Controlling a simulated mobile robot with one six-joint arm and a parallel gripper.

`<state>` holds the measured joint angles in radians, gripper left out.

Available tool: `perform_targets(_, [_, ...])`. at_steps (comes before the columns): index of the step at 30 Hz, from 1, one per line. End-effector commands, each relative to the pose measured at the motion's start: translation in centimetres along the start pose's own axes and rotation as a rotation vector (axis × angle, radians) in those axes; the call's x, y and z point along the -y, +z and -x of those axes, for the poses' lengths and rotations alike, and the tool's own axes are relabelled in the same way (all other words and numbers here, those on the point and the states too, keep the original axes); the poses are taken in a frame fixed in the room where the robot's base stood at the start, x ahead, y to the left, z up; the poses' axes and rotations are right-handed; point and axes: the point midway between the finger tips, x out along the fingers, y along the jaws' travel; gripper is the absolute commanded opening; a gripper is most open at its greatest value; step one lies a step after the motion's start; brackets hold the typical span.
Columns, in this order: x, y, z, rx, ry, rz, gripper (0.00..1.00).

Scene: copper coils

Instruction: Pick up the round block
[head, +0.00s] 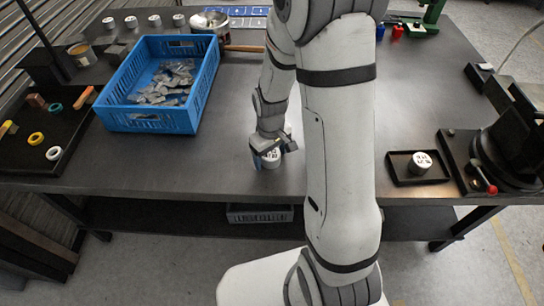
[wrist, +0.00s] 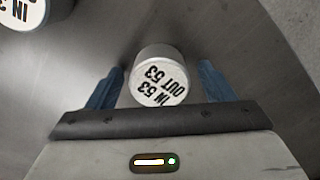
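The round block (wrist: 160,76) is a short silvery cylinder with a white top marked "IN 53 OUT 53". In the wrist view it stands between the two blue fingers of my gripper (wrist: 161,70), with a narrow gap on each side. My gripper is open around it. In the head view my gripper (head: 272,145) is low over the middle of the dark table, and the block (head: 270,160) shows partly beneath it. A second marked round block (wrist: 25,10) is cut off at the wrist view's upper left corner.
A blue crate (head: 148,122) of metal pieces stands left on the table (head: 215,165). A black tray (head: 398,176) with another marked round block (head: 421,160) lies right, beside a black machine (head: 510,150). A tray of coloured rings (head: 53,153) is far left.

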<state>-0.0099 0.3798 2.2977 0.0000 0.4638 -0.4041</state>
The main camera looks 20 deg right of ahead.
Motion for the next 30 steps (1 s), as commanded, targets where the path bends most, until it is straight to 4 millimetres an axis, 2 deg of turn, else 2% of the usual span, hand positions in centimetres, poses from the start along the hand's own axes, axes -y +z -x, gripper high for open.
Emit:
perform_targets(2, [0.0, 0.0, 0.0, 0.0, 0.0, 0.0, 0.68])
perform_targets(18, [-0.1, 0.0, 0.0, 0.0, 0.0, -0.002, 0.24])
perform_targets(26, [-0.1, 0.0, 0.2, -0.001, 0.0, -0.002, 0.23])
perform_targets(30, [-0.1, -0.1, 1.7, -0.004, 0.002, -0.002, 0.23])
